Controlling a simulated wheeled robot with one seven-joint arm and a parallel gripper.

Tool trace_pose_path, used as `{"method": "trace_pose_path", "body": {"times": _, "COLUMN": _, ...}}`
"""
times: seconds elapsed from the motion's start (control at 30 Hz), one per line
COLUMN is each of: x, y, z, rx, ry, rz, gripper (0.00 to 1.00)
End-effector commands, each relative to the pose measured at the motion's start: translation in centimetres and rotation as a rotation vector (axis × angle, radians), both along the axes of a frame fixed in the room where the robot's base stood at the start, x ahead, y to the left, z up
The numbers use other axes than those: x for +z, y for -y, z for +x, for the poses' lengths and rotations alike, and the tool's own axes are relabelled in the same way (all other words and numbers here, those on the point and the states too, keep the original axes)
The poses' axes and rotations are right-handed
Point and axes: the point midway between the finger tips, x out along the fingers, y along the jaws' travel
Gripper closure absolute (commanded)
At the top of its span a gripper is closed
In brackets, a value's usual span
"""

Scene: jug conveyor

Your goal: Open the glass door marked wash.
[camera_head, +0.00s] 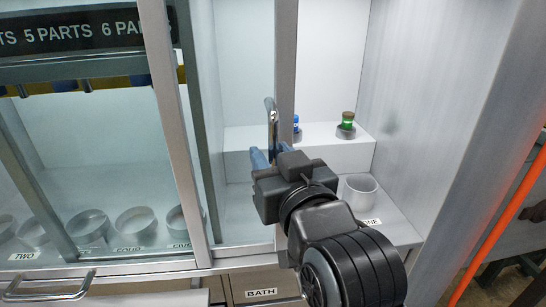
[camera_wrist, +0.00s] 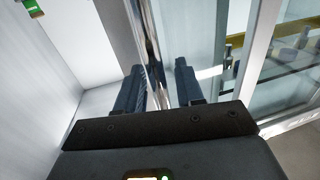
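A glass door with a pale metal frame (camera_head: 286,60) stands at the middle of the head view. A vertical metal handle (camera_head: 271,125) is on its right edge; the handle also shows in the wrist view (camera_wrist: 153,45). No "wash" mark is readable in either view. My gripper (camera_head: 260,158) is at the lower part of the handle. In the wrist view my gripper's two dark blue fingers (camera_wrist: 159,68) stand apart, with the handle passing between them. A gap shows beside the right finger, so they do not look closed on the handle.
Right of the door frame, a bay holds a white step (camera_head: 335,150) with a green-capped bottle (camera_head: 346,124) and a blue item (camera_head: 296,124). A white cup (camera_head: 360,190) stands below. Glazed bays with several cups lie left. A drawer handle (camera_head: 48,288) juts out below; a grey wall (camera_head: 440,110) bounds the right.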

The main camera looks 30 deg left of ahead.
Motion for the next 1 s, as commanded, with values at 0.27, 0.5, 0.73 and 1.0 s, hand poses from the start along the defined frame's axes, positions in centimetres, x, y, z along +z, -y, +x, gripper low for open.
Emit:
{"method": "trace_pose_path", "body": {"times": 0.27, "x": -0.1, "y": 0.2, "z": -0.1, "rx": -0.002, "ry": 0.0, "rz": 0.0, "gripper": 0.63}}
{"method": "trace_pose_path", "body": {"times": 0.5, "x": -0.3, "y": 2.5, "z": -2.4, "rx": -0.002, "ry": -0.002, "rz": 0.001, "gripper": 0.63}}
{"method": "trace_pose_path", "body": {"times": 0.73, "x": -0.2, "y": 4.9, "z": -4.7, "rx": -0.002, "ry": -0.001, "rz": 0.001, "gripper": 0.63}}
{"method": "trace_pose_path", "body": {"times": 1.0, "x": 0.0, "y": 5.6, "z": -5.5, "rx": 0.0, "ry": 0.0, "rz": 0.0, "gripper": 0.63}}
